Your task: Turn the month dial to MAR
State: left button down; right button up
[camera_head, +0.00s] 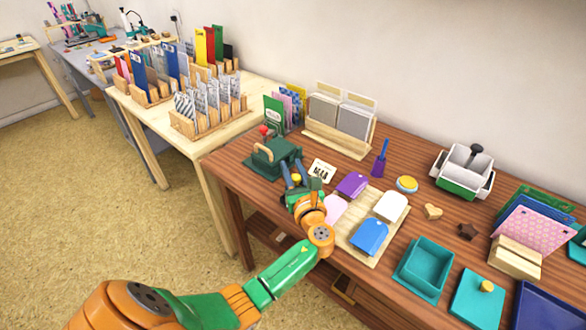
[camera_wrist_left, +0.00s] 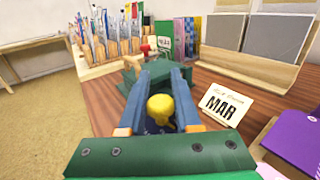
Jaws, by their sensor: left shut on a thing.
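The green date stamp (camera_head: 277,150) stands at the left end of the brown table, with a red knob (camera_head: 264,130) and a wooden handle (camera_head: 263,151). My left gripper (camera_head: 292,168) reaches its near right side and is shut there on a part that looks like the month dial. The fingers hide that part, so its lettering cannot be read. In the left wrist view the two blue-grey fingers (camera_wrist_left: 157,75) meet the green body, and a yellow round piece (camera_wrist_left: 160,107) shows between them. A card (camera_wrist_left: 224,104) reading MAR stands beside the stamp. My right gripper is not in view.
A wooden rack (camera_head: 338,138) with grey panels stands behind. A teal tray (camera_head: 425,268) sits farther right.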

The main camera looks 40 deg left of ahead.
aim_at(297, 181)
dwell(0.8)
pick_arm(q)
jog(key=c, duration=0.6)
grip_release()
jog(key=v, duration=0.7)
jog(key=shift+s, duration=0.1)
jog(key=shift+f, duration=0.1)
